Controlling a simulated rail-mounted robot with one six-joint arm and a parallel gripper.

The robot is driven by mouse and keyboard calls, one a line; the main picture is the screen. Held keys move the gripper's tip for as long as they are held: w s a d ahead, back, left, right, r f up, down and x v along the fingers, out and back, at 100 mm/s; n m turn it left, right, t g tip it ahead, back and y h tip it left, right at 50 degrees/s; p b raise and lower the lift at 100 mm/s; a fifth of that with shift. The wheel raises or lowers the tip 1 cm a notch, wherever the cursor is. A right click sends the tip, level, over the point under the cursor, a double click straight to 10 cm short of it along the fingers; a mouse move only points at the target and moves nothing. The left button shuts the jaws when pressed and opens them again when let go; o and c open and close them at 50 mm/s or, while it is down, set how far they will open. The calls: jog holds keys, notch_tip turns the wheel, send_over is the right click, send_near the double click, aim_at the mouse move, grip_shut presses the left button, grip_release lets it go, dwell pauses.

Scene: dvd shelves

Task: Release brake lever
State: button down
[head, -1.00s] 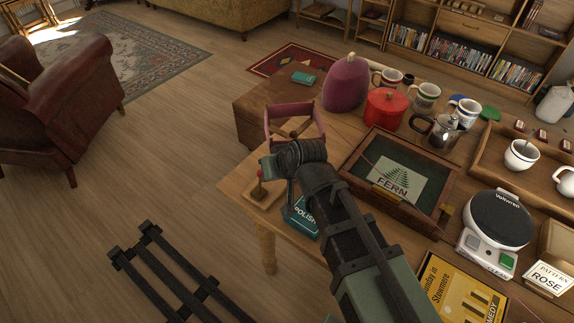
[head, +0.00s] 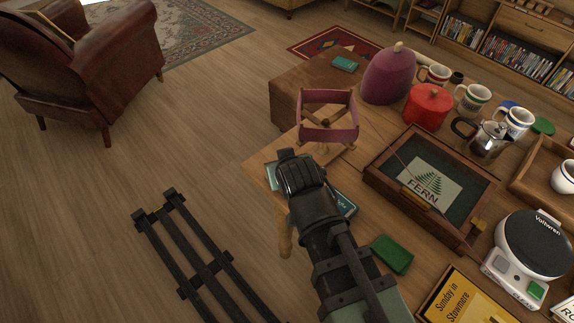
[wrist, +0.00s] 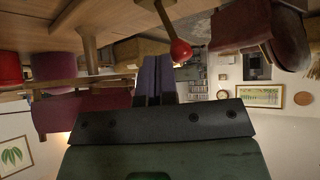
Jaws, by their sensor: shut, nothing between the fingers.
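The lever with a red ball knob (wrist: 181,50) on a thin stem shows in the wrist view, which looks upside down. My gripper (wrist: 157,58) is shut and empty, its two dark fingers side by side. The knob sits just right of the fingertips in that view; I cannot tell whether they touch. In the head view my wrist (head: 300,172) hides the fingers and the lever at the table's near left corner.
A pink-banded wooden frame (head: 328,134) stands just beyond my wrist. A teal box (head: 344,204) lies partly under my arm, and a green block (head: 392,254) lies to its right. A glass-topped case (head: 377,179) stands farther right.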

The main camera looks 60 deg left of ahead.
jog(key=shift+w+a+f+b, duration=0.1)
jog(key=shift+w+f+b, duration=0.25)
jog(key=shift+w, duration=0.25)
jog(key=shift+w, duration=0.1)
